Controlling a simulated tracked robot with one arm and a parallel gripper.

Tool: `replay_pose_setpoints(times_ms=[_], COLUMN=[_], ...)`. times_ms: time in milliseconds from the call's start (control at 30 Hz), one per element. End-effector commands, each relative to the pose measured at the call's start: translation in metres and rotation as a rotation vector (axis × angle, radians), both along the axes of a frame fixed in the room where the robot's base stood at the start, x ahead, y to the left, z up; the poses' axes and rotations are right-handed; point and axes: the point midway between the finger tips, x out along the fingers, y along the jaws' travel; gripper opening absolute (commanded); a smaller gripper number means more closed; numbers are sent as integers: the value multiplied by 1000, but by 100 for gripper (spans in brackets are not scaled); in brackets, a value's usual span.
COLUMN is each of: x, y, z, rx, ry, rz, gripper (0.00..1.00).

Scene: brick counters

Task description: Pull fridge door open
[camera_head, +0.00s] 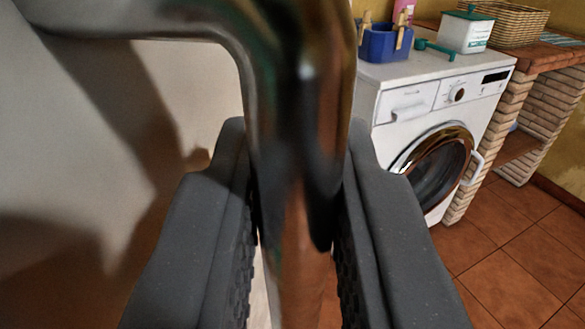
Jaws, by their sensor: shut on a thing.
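The fridge door (180,110) is a pale, slightly shiny surface filling the left side of the view, with dark shadows on it. Its shiny metal handle (300,100) comes in from the upper left, bends, and runs down the middle of the view. My gripper (298,215) has one dark grey finger on each side of the handle's upright part and is shut on it. The door's edges and the fridge body are not clearly visible, so I cannot tell how far the door stands open.
A white washing machine (415,92) stands at the right. On it are a blue basket (386,44) and a white box (466,32). A brick counter (540,70) with a wicker basket (507,20) is beyond. Tiled floor (510,235) is clear at lower right.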

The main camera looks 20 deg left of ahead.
Motion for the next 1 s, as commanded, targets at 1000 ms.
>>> replay_pose_setpoints(times_ms=[1000], x=[-30], y=[-14], z=[-1], rx=[-4], ry=[0], rz=[-7], gripper=[35])
